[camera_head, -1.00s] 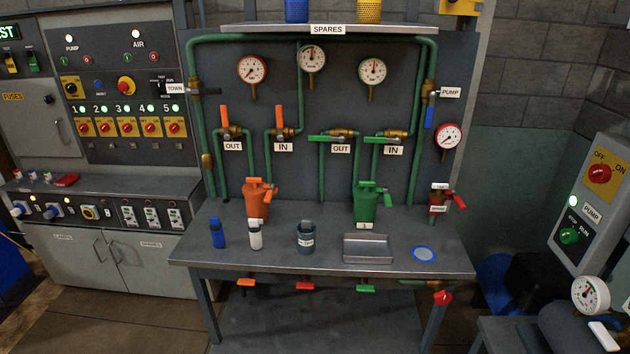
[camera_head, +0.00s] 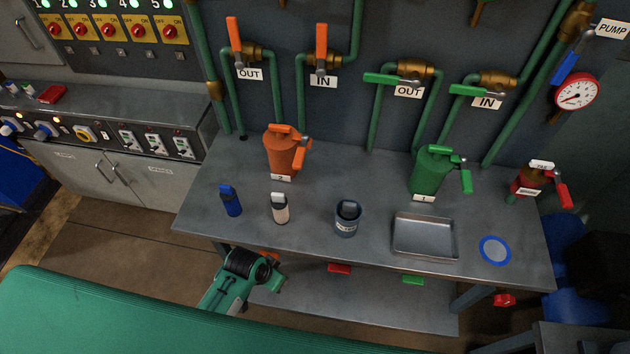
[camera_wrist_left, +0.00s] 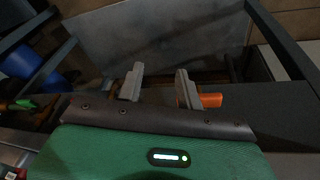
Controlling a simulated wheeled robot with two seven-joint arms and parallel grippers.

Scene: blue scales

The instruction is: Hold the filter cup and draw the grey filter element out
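A dark grey cup (camera_head: 347,222) with a white label stands upright on the bench. A grey piece (camera_head: 349,208) sits inside it with its top showing; I take these as the filter cup and grey element. A green arm of mine (camera_head: 238,278) shows in front of the bench's front edge, below and left of the cup; its fingers are not clear there. In the left wrist view my left gripper (camera_wrist_left: 158,80) is open, fingers apart with nothing between them. An orange handle (camera_wrist_left: 210,100) shows beside its right finger. My right gripper is not in view.
Blue (camera_head: 230,201) and white (camera_head: 280,208) cartridges stand left of the cup. A metal tray (camera_head: 425,252) and a blue-rimmed disc (camera_head: 495,250) lie to the right. Orange (camera_head: 281,155) and green (camera_head: 427,172) housings stand behind. Coloured handles hang under the bench front.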

